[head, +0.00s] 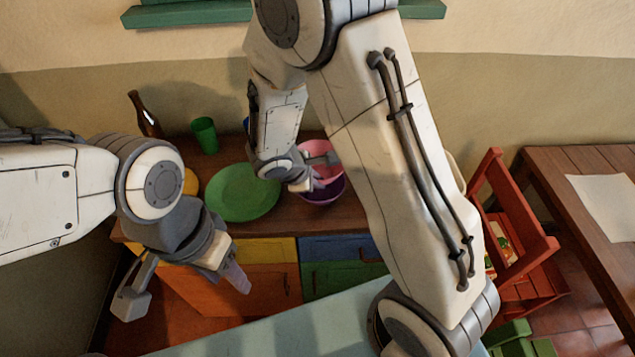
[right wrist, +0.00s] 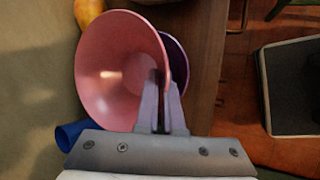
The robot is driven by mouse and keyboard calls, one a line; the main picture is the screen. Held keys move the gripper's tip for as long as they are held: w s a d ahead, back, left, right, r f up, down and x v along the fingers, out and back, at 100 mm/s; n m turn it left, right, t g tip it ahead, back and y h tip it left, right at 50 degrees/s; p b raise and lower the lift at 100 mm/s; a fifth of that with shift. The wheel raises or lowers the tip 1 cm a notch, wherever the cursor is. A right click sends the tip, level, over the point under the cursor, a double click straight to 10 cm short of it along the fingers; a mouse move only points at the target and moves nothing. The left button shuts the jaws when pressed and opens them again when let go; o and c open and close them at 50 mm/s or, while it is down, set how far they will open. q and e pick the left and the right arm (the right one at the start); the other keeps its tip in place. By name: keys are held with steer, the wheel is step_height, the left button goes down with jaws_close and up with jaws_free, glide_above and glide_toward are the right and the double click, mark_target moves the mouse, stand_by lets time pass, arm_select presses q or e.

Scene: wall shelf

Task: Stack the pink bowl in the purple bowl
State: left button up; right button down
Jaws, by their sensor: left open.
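The pink bowl (head: 322,153) is at the right part of the wooden counter, at the purple bowl (head: 326,193), which shows below it. In the right wrist view the pink bowl (right wrist: 112,60) opens toward the camera and covers most of the purple bowl (right wrist: 178,62). My right gripper (right wrist: 163,100) is shut on the pink bowl's rim, one finger inside and one outside. In the head view my right gripper (head: 318,172) partly hides both bowls. Whether the bowls touch is unclear. My left gripper (head: 188,290) is open and empty, in front of the counter.
A green plate (head: 242,193) lies left of the bowls on the counter (head: 180,152). A green cup (head: 205,135) and a brown bottle (head: 145,115) stand behind it. A red chair (head: 500,230) and a wooden table (head: 560,170) are at the right.

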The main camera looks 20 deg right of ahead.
steer(key=shift+f, duration=0.45)
steer(key=shift+f+b, duration=0.6)
steer(key=shift+b, duration=0.25)
steer(key=c, duration=1)
jaws_free()
steer(key=shift+c, duration=0.2)
steer(key=shift+r, duration=0.1)
